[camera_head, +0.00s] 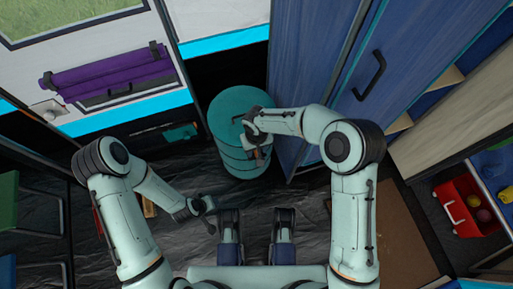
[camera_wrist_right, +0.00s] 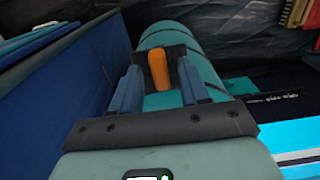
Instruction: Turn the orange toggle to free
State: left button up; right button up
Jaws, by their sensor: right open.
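The orange toggle (camera_wrist_right: 158,70) sits on a dark plate on the teal barrel (camera_head: 232,104). In the right wrist view it appears nearly upright, between the two blue fingers of my right gripper (camera_wrist_right: 159,84), with a gap on each side. My right gripper is open and also shows over the barrel in the head view (camera_head: 256,150). The toggle cannot be made out in the head view. My left gripper (camera_head: 207,212) hangs low over the dark floor, away from the barrel; whether its jaws are open is unclear.
A blue cabinet (camera_head: 405,60) with a black handle stands right of the barrel. A white counter front with a rolled purple cloth (camera_head: 112,72) is at the left. A red bin (camera_head: 463,207) with balls is at the far right. Dark floor lies around the barrel's base.

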grip_shut()
jog(key=n, duration=0.4)
jog(key=shift+n, duration=0.4)
jog(key=n, duration=0.4)
jog(key=shift+n, duration=0.3)
jog(key=n, duration=0.4)
jog(key=shift+n+p, duration=0.3)
pick_arm(q)
jog(key=shift+w+d+r, duration=0.2)
jog(key=shift+r, duration=0.4)
pick_arm(e)
jog(key=shift+n, duration=1.9)
